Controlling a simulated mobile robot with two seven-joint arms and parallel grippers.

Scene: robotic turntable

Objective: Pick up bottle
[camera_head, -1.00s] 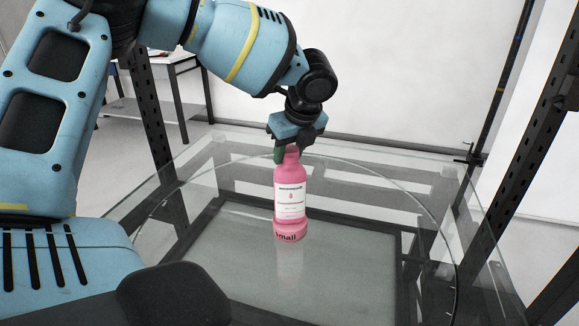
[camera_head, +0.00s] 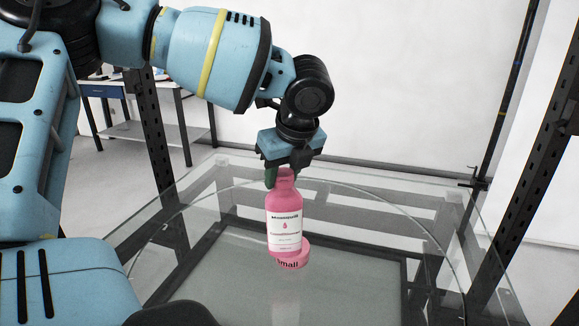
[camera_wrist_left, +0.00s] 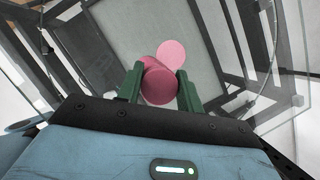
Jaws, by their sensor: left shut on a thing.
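A pink bottle (camera_head: 284,207) with a white label hangs nearly upright from my left gripper (camera_head: 282,172) in the head view. The gripper is shut on the bottle's top. In the left wrist view, the bottle's pink top (camera_wrist_left: 159,86) is between the two green fingers of the left gripper (camera_wrist_left: 160,88). A round pink base marked "small" (camera_head: 292,261) rests on the glass, partly hidden behind the bottle. The base also shows beyond the bottle in the left wrist view (camera_wrist_left: 172,52). My right gripper is not in view.
The round glass turntable (camera_head: 215,285) is otherwise bare around the pink base. Dark frame posts stand at left (camera_head: 157,165) and right (camera_head: 518,170). A table (camera_head: 150,125) stands at the back left.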

